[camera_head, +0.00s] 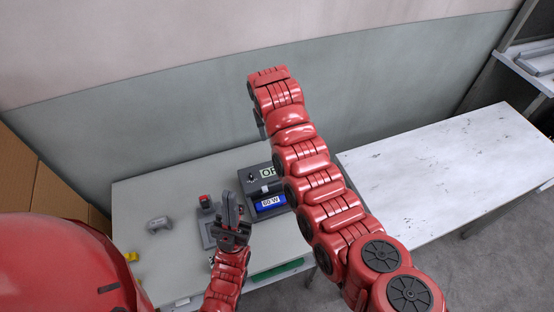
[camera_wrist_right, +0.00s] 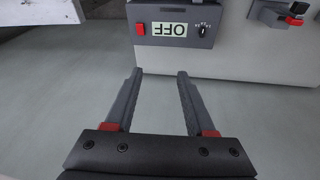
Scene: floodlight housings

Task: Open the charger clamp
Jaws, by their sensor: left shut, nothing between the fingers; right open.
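A red-tipped grey part (camera_wrist_right: 292,14) also shows at the top right of the wrist view. I cannot tell for certain which part is the charger clamp. My left gripper (camera_head: 228,200) is shut and empty, in front of the fixture and box. My right gripper (camera_wrist_right: 160,76) is open and empty, apart from the box.
A bare, scuffed white table (camera_head: 440,165) stands at right. Cardboard boxes (camera_head: 45,190) stand at left. My right arm crosses the middle of the head view.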

